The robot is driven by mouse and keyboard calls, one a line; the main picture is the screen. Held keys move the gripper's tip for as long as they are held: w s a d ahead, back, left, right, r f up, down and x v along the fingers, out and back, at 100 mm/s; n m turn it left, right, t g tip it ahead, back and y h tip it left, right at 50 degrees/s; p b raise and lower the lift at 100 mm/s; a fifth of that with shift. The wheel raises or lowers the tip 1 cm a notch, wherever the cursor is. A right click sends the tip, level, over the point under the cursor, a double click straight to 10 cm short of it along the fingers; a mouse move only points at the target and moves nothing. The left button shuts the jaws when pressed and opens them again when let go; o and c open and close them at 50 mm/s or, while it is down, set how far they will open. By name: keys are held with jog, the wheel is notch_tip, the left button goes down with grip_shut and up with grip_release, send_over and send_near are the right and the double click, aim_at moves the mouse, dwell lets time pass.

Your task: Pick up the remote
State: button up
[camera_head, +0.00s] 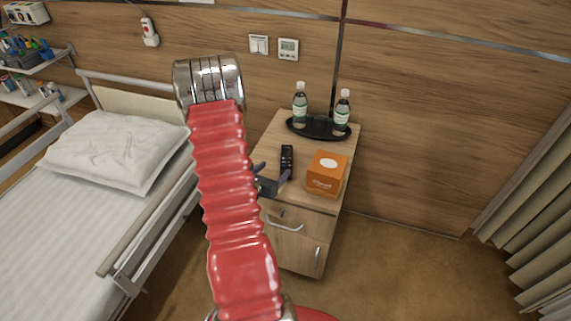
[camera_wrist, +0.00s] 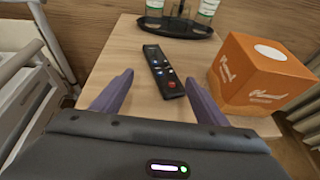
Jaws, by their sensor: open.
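The remote (camera_head: 287,158) is black and slim and lies on the wooden bedside cabinet top. The remote lies ahead, roughly between the fingers' lines, and nothing is held. In the head view my gripper (camera_head: 273,176) is at the cabinet's front, partly hidden by my red arm.
An orange tissue box (camera_head: 326,174) stands right of the remote, close to my right finger in the wrist view. A black tray (camera_head: 318,131) with two bottles is behind it. The bed (camera_head: 75,230) with its rail is left. The cabinet top (camera_head: 268,141) is bare left of the remote.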

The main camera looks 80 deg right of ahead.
send_near(286, 159)
jog(key=shift+x, duration=1.2)
jog(key=shift+s, duration=0.1)
jog(key=shift+x, duration=2.6)
jog(key=shift+c, duration=0.4)
jog(key=c, duration=1.3)
jog(key=shift+c, duration=0.2)
jog(key=shift+r, duration=0.15)
